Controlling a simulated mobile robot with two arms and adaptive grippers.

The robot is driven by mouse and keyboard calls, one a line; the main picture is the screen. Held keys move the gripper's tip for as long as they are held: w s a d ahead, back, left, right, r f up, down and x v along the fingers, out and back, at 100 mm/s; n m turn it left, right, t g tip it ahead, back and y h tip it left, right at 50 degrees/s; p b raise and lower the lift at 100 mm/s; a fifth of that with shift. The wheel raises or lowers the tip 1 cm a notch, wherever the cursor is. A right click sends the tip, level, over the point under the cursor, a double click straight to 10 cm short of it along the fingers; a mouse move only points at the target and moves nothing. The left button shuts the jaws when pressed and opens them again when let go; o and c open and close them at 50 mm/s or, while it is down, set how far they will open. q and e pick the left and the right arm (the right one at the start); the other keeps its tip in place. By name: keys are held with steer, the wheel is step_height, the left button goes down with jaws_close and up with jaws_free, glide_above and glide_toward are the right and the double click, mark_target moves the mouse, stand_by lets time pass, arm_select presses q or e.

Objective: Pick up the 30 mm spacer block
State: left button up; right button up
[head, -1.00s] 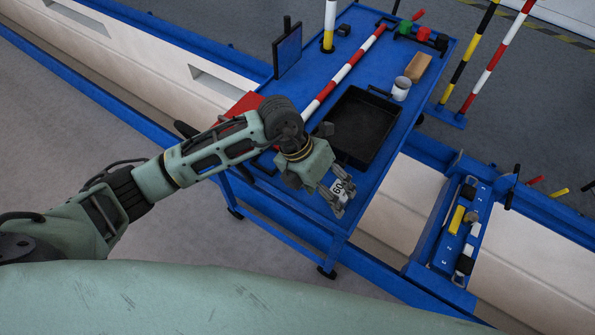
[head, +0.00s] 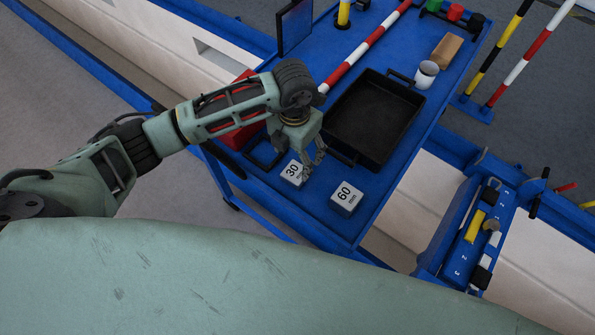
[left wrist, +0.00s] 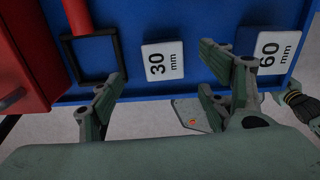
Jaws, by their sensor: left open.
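The 30 mm spacer block (head: 293,172) is a pale block marked 30, lying on the blue cart top near its front edge. It also shows in the left wrist view (left wrist: 162,61), beyond and between my fingers. The 60 mm block (head: 346,197) lies to its right; in the left wrist view (left wrist: 270,52) it is partly behind a finger. My left gripper (head: 311,172) is open and empty, at the right side of the 30 block in the head view, partly over it. In the left wrist view its fingertips (left wrist: 162,62) stand apart. My right gripper is not in view.
A black tray (head: 372,75) lies behind the blocks, with a white mug (head: 426,74) beside it. A red box (head: 236,137) stands left of my gripper, near a black square frame (left wrist: 92,57). The cart's near edge is close to the blocks.

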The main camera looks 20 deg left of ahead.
mark_target(295, 172)
arm_select(q)
steer(key=f, duration=0.7)
steer(key=shift+s+d+f+p, duration=0.1)
steer(key=shift+s+f+p, duration=0.1)
steer(key=shift+s+p, duration=0.2)
steer(key=shift+w, duration=0.1)
steer(key=c, duration=1.4)
steer(key=shift+r, duration=0.15)
steer(key=shift+c, duration=0.2)
